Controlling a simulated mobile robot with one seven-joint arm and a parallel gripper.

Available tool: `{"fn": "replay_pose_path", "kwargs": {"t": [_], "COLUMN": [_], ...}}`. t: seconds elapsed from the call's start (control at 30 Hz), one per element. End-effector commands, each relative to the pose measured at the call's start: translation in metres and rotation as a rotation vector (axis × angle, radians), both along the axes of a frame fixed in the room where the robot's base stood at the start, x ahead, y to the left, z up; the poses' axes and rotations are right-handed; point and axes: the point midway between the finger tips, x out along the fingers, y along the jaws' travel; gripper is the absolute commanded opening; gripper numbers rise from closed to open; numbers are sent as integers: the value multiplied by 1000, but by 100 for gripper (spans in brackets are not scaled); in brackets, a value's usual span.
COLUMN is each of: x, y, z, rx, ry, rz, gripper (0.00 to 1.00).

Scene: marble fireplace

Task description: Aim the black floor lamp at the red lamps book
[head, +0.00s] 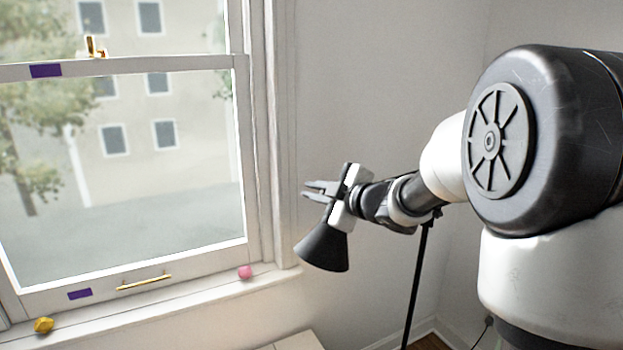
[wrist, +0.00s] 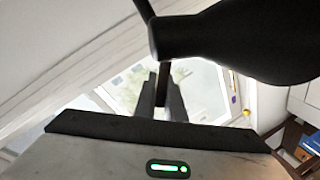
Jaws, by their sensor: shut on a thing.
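The black floor lamp shows in the head view with its cone-shaped shade (head: 323,250) tilted, its wide opening facing down. Its thin pole (head: 417,285) stands behind my arm. My gripper (head: 306,189) is just above the shade, its fingers pointing left towards the window. In the wrist view the dark shade (wrist: 245,42) fills the upper right, and my gripper (wrist: 163,84) is shut on a narrow dark part of the lamp beneath it. The exact contact is hard to make out. I cannot make out the red lamps book in either view.
A window (head: 125,180) with a sill is at the left. A pink ball (head: 245,272) and a yellow object (head: 44,325) lie on the sill. In the wrist view a blue item (wrist: 311,141) is at the right edge. The wall behind the gripper is bare.

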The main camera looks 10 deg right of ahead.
Motion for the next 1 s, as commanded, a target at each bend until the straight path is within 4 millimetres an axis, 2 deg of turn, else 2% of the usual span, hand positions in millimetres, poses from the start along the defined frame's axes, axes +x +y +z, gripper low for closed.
{"fn": "replay_pose_path", "kwargs": {"t": [0.03,0.1,0.7,0.73,0.83,1.0], "x": [1,1,2,2,2,2], "y": [-1,-2,-3,-3,-3,-3], "z": [7,8,8,8,7,6], "rx": [20,44,87,87,86,86], "ry": [8,19,39,39,39,41], "rz": [-1,-1,-1,-1,0,0], "gripper": [0,0,0,13,28,28]}}
